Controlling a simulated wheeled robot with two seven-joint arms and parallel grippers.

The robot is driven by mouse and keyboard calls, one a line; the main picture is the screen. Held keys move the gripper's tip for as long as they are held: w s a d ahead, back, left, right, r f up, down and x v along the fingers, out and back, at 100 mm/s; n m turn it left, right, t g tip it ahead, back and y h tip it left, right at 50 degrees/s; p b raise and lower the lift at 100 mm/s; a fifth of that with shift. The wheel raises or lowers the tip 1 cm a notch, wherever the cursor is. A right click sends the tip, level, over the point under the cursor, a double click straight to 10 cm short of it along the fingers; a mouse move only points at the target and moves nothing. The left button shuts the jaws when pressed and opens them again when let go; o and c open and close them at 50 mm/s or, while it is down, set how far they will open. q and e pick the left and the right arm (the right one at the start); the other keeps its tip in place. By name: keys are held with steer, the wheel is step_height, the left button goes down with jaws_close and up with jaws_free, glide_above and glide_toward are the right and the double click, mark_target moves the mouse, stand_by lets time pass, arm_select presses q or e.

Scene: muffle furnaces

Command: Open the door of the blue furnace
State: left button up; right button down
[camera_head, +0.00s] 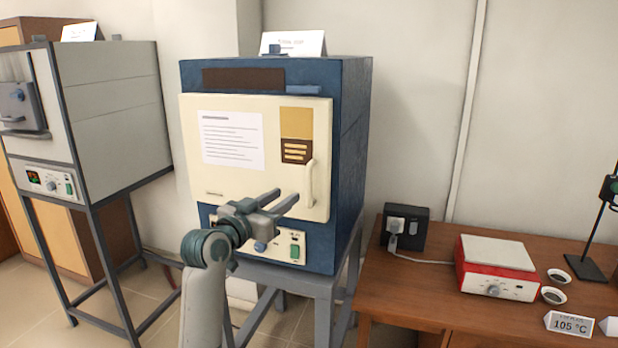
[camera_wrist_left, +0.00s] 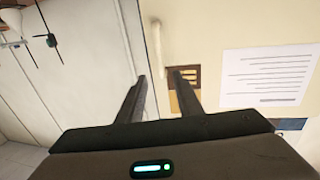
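The blue furnace (camera_head: 349,150) stands on a grey stand in the middle of the head view. Its cream door (camera_head: 225,180) looks closed and carries a printed sheet and a yellow-and-brown label. The upright cream handle (camera_head: 309,184) is on the door's right side. My left gripper (camera_head: 287,197) is in front of the lower right of the door, near the handle's lower end, with its fingers apart and nothing between them. In the left wrist view the handle (camera_wrist_left: 157,42) lies just beyond the open fingertips (camera_wrist_left: 158,80), apart from them. My right gripper is out of view.
A control panel (camera_head: 284,246) sits below the door, partly hidden by my left gripper. A grey furnace (camera_head: 110,110) stands at left. At right, a wooden table (camera_head: 420,285) holds a red-and-white hotplate (camera_head: 497,268), a black socket box (camera_head: 418,228) and small dishes.

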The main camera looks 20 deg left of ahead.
mark_target(307, 181)
arm_select(q)
steer(key=p+x, duration=0.4)
steer(key=x, duration=0.7)
steer(key=shift+w+d+r, duration=0.15)
steer(key=shift+w+d, duration=0.05)
steer(key=shift+w, duration=0.2)
steer(key=shift+w+d, duration=0.15)
steer(key=shift+w, duration=0.55)
steer(key=shift+c, duration=0.3)
jaws_close()
